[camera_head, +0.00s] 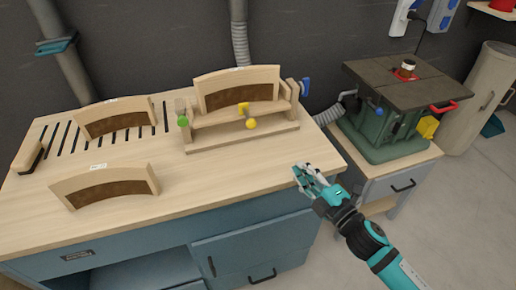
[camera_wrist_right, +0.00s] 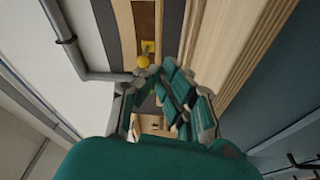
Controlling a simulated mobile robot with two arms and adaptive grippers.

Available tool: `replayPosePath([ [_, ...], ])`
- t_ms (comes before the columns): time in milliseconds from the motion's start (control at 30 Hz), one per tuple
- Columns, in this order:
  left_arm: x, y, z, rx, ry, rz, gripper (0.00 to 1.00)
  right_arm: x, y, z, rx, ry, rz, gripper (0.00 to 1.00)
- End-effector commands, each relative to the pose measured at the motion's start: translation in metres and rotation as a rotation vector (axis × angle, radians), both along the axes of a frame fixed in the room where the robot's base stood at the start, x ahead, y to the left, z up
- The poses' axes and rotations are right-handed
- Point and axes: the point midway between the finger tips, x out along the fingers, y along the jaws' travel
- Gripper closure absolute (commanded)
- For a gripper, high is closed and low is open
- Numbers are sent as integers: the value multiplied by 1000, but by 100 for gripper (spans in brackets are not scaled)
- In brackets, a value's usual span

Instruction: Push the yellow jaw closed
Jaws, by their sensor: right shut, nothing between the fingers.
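The yellow jaw (camera_head: 243,108) is a small piece with a round yellow knob (camera_head: 251,124) on the front of a wooden chair form jig (camera_head: 240,139) at the back right of the workbench. In the right wrist view the yellow knob (camera_wrist_right: 143,62) shows ahead, beyond the fingertips. A curved wooden form (camera_head: 236,89) with a brown face stands in the jig. My right gripper (camera_head: 302,173) is shut and empty near the bench's right front edge, in front and right of the yellow jaw, apart from it. My left gripper is not in view.
A green knob (camera_head: 182,121) and a blue handle (camera_head: 305,87) sit at the jig's ends. Two more curved forms (camera_head: 103,185) (camera_head: 115,117) stand on the workbench (camera_head: 210,185) to the left. A green machine (camera_head: 389,125) stands at right. Bare bench top lies before the jig.

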Motion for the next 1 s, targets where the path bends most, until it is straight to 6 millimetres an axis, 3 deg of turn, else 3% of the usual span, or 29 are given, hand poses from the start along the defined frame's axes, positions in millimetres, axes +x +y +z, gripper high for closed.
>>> replayPosePath([
  [200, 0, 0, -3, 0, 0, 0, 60, -15, 29, 23, -194, -251, 250, 100],
  [400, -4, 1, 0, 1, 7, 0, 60, -18, 40, 28, -238, -308, 318, 100],
  [567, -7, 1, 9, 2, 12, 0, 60, -3, 59, 34, -236, -309, 314, 100],
  [900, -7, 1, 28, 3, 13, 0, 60, 41, 116, 43, -234, -306, 314, 100],
  [1000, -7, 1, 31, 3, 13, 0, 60, 58, 116, 45, -236, -305, 310, 100],
])
